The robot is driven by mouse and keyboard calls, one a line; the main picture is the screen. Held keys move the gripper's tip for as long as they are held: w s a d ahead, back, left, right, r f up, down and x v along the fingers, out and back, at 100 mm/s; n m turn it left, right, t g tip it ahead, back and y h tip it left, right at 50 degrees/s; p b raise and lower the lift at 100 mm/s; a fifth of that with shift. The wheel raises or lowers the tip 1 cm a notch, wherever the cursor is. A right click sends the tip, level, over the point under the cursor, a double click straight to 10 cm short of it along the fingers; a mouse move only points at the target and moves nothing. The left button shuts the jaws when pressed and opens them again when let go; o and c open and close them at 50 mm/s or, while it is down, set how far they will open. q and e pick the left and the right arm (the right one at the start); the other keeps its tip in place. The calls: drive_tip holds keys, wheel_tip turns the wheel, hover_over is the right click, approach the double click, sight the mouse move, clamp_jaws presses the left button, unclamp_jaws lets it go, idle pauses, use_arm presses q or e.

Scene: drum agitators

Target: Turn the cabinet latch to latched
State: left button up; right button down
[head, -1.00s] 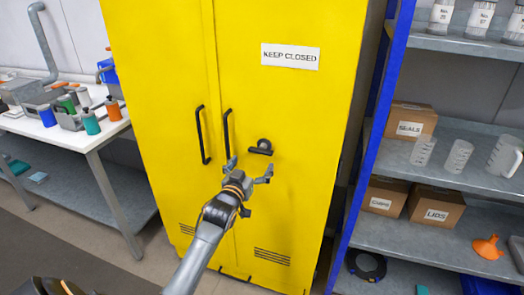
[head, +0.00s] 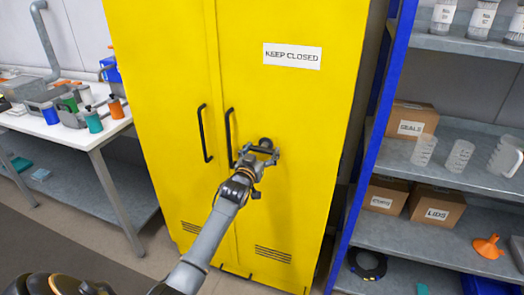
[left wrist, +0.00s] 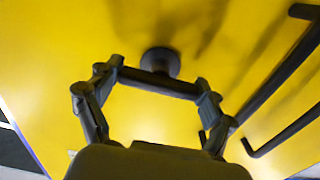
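The cabinet latch is a dark round knob (head: 266,143) with a short crossbar on the yellow cabinet's right door. In the left wrist view the knob (left wrist: 160,62) sits behind the crossbar (left wrist: 158,82), which lies nearly level and slightly tilted in that picture. My left gripper (head: 260,152) is at the latch, one finger at each end of the crossbar. In the left wrist view its fingertips (left wrist: 160,76) appear to touch both bar ends. The gripper hides part of the latch in the head view. My right gripper is not in view.
Two black door handles (head: 229,138) (head: 205,134) stand upright left of the latch; they also show close to the gripper in the left wrist view (left wrist: 275,75). A blue-posted shelf (head: 387,110) with boxes is at right. A bench (head: 85,138) with bottles is at left.

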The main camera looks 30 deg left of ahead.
use_arm(q)
drive_tip(key=c, duration=0.4)
drive_tip(key=shift+m, duration=0.4)
drive_tip(key=m, duration=0.3)
drive_tip(key=shift+m, duration=0.3)
drive_tip(key=m, duration=0.3)
drive_tip(key=shift+m, duration=0.4)
drive_tip(key=m, duration=0.5)
drive_tip(key=shift+m, duration=2.4)
